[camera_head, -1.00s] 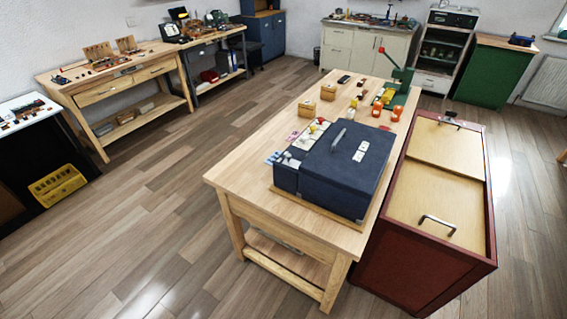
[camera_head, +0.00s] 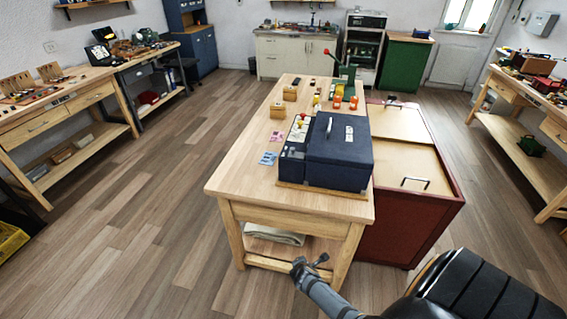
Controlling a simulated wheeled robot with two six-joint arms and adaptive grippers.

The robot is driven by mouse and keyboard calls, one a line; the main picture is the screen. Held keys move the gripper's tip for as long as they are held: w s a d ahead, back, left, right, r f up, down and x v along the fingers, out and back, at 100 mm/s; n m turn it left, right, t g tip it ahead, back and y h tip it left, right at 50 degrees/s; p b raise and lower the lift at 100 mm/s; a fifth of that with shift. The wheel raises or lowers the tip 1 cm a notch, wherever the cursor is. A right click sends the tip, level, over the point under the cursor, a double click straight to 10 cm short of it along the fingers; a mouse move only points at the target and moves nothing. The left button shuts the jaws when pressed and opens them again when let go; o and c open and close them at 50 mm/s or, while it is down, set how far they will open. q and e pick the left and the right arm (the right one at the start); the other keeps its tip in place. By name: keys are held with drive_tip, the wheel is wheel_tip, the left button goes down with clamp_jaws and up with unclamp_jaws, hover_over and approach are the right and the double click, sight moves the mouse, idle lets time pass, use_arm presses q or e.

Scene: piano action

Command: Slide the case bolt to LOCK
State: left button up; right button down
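The dark blue case (camera_head: 340,160) rests on a wooden board on the light wood workbench (camera_head: 240,180). A grey upright handle stands on its top, beside small white labels (camera_head: 349,134). The bolt and any LOCK mark are too small to make out. One gripper (camera_head: 311,262), which appears to be my right one, is low in front of the bench, with its arm coming from the bottom right. It is well short of the case and touches nothing on the benchtop. Its finger opening is unclear. My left gripper is out of view.
A red cabinet (camera_head: 415,225) with a wooden top and dark handle stands against the bench's right side. A black padded seat-like shape (camera_head: 470,290) fills the lower right. Small parts and a green press (camera_head: 347,75) stand farther back. Floor is clear left of the bench.

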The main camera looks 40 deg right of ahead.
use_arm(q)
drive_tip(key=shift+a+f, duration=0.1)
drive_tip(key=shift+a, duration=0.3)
use_arm(e)
drive_tip(key=w+d+r+n+t+h, duration=0.1)
drive_tip(key=w+r, duration=0.4)
drive_tip(key=r, duration=0.5)
drive_tip(key=w+d+r+n+t+h, duration=0.2)
drive_tip(key=w+r+n, duration=0.3)
drive_tip(key=r, duration=0.6)
drive_tip(key=w+d+r+n+t+h, duration=0.2)
drive_tip(key=w+r+n, duration=0.3)
drive_tip(key=r, duration=0.6)
drive_tip(key=shift+d+r+h, duration=0.25)
drive_tip(key=shift+d+h, duration=0.15)
drive_tip(key=shift+h, duration=0.1)
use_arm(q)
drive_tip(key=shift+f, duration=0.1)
use_arm(e)
drive_tip(key=shift+w, duration=0.1)
